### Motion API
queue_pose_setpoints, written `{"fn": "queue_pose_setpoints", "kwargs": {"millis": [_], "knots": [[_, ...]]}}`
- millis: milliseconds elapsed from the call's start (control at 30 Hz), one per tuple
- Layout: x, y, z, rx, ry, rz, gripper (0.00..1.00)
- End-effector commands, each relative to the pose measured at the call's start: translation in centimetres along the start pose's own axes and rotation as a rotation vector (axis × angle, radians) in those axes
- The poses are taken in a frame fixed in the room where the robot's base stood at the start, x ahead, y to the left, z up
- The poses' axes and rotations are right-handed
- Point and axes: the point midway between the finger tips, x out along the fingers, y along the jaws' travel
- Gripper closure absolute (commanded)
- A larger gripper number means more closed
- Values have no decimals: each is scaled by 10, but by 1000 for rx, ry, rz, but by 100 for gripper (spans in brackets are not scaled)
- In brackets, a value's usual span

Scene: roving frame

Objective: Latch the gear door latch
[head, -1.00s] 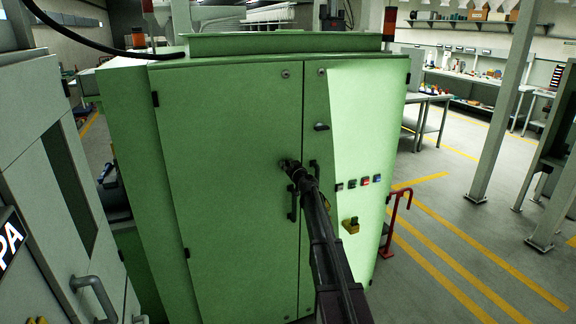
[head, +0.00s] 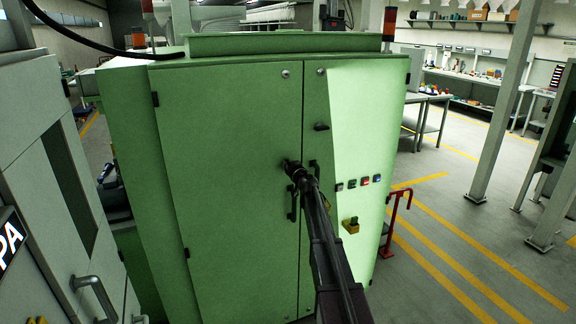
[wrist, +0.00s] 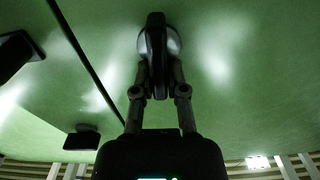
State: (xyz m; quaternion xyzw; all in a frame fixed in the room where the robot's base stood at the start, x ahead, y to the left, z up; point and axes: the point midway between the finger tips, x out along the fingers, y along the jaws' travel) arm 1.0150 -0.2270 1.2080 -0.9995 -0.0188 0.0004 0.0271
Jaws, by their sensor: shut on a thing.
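The green cabinet's large left door (head: 232,180) looks closed against the narrower right door. The gear door latch is a dark lever on a round silver plate (wrist: 174,44) in the wrist view. My gripper (wrist: 160,68) is shut on this lever, a finger on each side. The lever runs up and down in the wrist view, in line with my fingers. In the head view my gripper (head: 289,166) is at the left door's right edge, at mid height, and hides the latch there.
A black pull handle (head: 292,205) sits just below my gripper, and another dark handle (head: 321,127) is on the right door. Buttons (head: 364,181) and a yellow box (head: 350,225) are to the right. A grey cabinet (head: 60,190) stands close at left.

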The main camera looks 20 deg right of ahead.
Motion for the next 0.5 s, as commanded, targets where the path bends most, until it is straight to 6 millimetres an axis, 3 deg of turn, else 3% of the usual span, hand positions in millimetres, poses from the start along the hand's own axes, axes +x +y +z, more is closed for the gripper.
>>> {"fn": "queue_pose_setpoints", "kwargs": {"millis": [500], "knots": [[1, 7, 2, 369, 0, 0, 100]]}}
